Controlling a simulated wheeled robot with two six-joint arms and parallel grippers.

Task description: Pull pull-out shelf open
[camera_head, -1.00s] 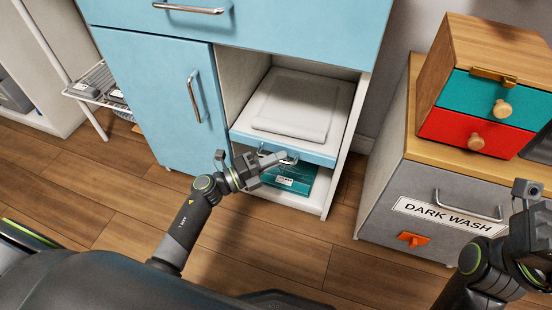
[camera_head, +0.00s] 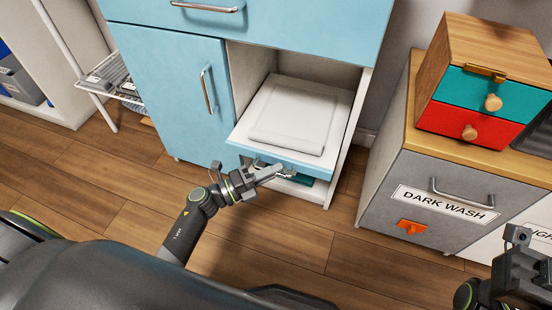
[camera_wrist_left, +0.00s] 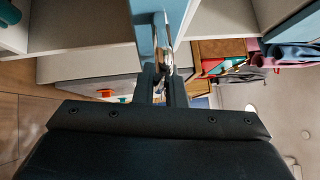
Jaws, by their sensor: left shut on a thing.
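The pull-out shelf (camera_head: 252,128) has a white board and a blue front edge, and it sticks out of the open bay of the blue cabinet. A folded white cloth-like item (camera_head: 294,117) lies on it. My left gripper (camera_head: 268,174) is at the shelf's front edge, shut on its metal handle. In the left wrist view the handle (camera_wrist_left: 162,42) runs between the fingers, with the blue shelf front (camera_wrist_left: 146,28) beside it. My right gripper (camera_head: 518,262) is at the lower right, away from the shelf; its fingertips are not clear.
The blue cabinet door (camera_head: 170,85) is closed at left. A grey DARK WASH drawer unit (camera_head: 425,175) stands to the right, with a small wooden drawer box (camera_head: 490,45) on top. A teal item (camera_head: 303,179) lies below the shelf. Wooden floor in front is clear.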

